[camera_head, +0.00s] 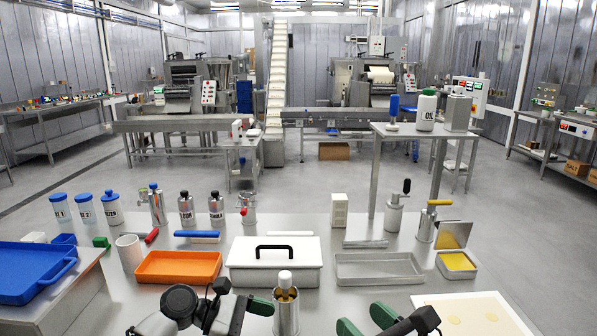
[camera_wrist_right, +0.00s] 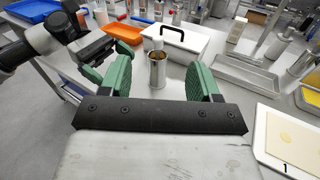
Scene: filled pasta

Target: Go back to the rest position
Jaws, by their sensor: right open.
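My right gripper (camera_head: 365,321) is at the bottom edge of the head view, near the front of the steel table (camera_head: 330,305). Its green fingers also show in the right wrist view (camera_wrist_right: 158,85), spread apart with nothing between them. A steel cylinder with a pale top (camera_head: 286,310) stands upright beyond those fingers; it also shows in the right wrist view (camera_wrist_right: 157,70). My left gripper (camera_head: 250,312) is just left of this cylinder in the head view.
A white box with a black handle (camera_head: 274,262), an orange tray (camera_head: 178,267) and a grey tray (camera_head: 380,267) lie behind the grippers. A white board (camera_head: 420,300) lies at front right. A blue tray (camera_head: 30,270) is at far left. Bottles and canisters line the back.

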